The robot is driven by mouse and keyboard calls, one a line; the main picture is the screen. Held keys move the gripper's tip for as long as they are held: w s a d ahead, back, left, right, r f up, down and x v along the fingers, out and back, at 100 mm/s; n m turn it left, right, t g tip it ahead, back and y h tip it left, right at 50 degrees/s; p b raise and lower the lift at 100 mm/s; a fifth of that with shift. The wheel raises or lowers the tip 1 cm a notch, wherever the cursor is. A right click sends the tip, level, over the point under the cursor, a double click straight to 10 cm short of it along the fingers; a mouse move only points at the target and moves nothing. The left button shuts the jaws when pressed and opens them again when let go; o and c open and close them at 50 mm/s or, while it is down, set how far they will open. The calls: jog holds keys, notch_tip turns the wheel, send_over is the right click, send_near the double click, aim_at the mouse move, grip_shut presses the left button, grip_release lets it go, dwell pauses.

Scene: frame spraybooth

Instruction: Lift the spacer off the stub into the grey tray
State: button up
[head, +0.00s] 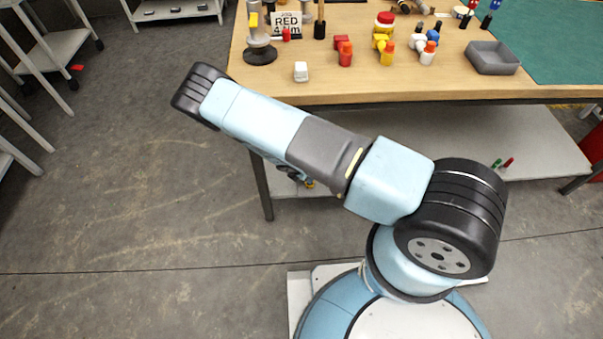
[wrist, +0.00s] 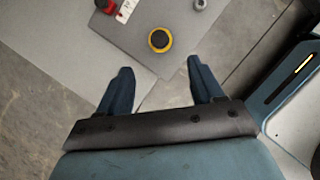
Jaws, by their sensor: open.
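The grey tray (head: 492,58) sits empty at the right of the wooden bench top in the head view. Upright posts stand on the bench, among them a black one (head: 320,22) at the back left and a black one (head: 465,20) near the tray. I cannot tell which is the stub, or pick out the spacer with certainty. My gripper (wrist: 159,70) is open and empty in the wrist view. It points down, away from the tray. In the head view my arm hides it.
The bench top (head: 400,84) holds a lamp-like stand (head: 260,52), a "RED 4 Nm" sign (head: 287,20), a white block (head: 301,71) and several red, yellow and white pieces.

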jog(key=x, duration=1.1)
jog(key=shift+f, duration=0.1)
